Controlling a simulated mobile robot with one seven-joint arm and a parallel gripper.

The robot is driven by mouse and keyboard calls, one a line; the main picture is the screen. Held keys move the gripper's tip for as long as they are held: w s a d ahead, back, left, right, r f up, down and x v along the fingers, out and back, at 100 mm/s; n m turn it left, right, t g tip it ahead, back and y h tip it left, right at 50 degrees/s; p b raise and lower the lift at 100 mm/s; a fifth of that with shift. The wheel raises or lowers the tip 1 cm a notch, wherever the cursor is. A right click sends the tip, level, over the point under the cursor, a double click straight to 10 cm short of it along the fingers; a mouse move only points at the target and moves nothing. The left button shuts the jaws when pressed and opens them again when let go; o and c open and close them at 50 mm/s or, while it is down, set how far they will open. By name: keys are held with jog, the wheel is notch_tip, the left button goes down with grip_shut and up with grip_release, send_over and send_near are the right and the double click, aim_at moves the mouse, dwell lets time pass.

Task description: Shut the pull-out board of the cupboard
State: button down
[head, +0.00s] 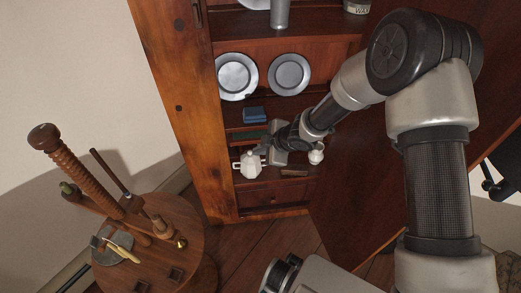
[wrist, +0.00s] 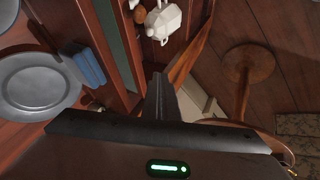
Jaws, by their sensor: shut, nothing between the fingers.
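The wooden cupboard (head: 217,170) stands open at the centre of the head view. Its pull-out board has a dark green top (head: 250,135) and lies at mid height, partly hidden by my arm; how far it sticks out is hard to tell. In the wrist view the green top (wrist: 121,45) shows as a slanting strip with a wooden front edge. My gripper (wrist: 158,77) is shut and empty, its fingertips close beside that front edge; I cannot tell whether they touch. In the head view, my gripper (head: 270,147) is in front of the board.
A white teapot (head: 249,165) and another white pot (head: 316,156) stand below the board. A blue item (head: 254,115) and pewter plates (head: 237,76) are on shelves above. A round wooden stand (head: 165,255) is at lower left; wooden floor lies between.

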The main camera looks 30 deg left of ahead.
jog(key=p+v, duration=0.3)
jog(key=v, duration=0.6)
jog(key=shift+d+r, duration=0.2)
jog(key=shift+d, duration=0.05)
jog(key=c, duration=2.3)
grip_release()
jog(key=shift+d+r, duration=0.15)
jog(key=o, duration=0.6)
jog(key=w+d+m, duration=0.1)
jog(key=w+m, duration=0.1)
jog(key=w+d+r+m+t+h, duration=0.1)
jog(key=w+d+m, duration=0.1)
jog(key=w+m, duration=0.1)
jog(key=w+d+r+m+t, duration=0.1)
jog(key=w+m, duration=0.1)
jog(key=shift+w+d+r+h+b, duration=0.1)
jog(key=shift+w+d+h+b, duration=0.1)
jog(key=shift+h+b, duration=0.2)
jog(key=shift+o, duration=0.2)
notch_tip(320, 180, up, 5)
jog(key=d+m+g, duration=0.2)
jog(key=m, duration=0.8)
jog(key=b+x, duration=0.4)
jog(key=x, duration=1.3)
jog(key=shift+s+f, duration=0.25)
jog(key=shift+f, duration=0.2)
grip_shut()
